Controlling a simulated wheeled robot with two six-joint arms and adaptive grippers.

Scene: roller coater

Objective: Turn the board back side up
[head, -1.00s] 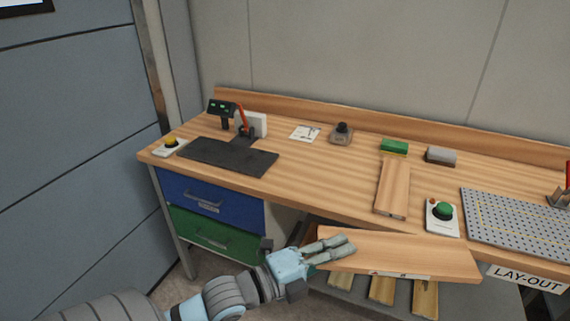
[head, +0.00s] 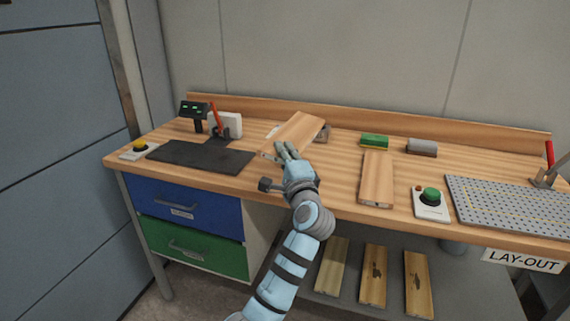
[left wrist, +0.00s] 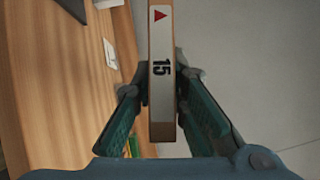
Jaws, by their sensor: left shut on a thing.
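My left gripper (head: 284,152) is shut on a wooden board (head: 298,131). The board is tilted and held over the back middle of the bench. In the left wrist view the board (left wrist: 161,110) is seen edge-on between the two fingers, with a white label showing a red triangle and "15". Most of its broad faces cannot be seen from the wrist. A second wooden board (head: 376,180) lies flat on the bench, to the right of the gripper. My right gripper is not in view.
The bench (head: 335,182) has free room in front of the held board. A dark mat (head: 200,158) lies left; a green-button box (head: 431,202) and perforated plate (head: 510,203) lie right. Green (head: 375,140) and grey (head: 422,147) blocks stand behind. Several boards lie on the shelf (head: 345,305) below.

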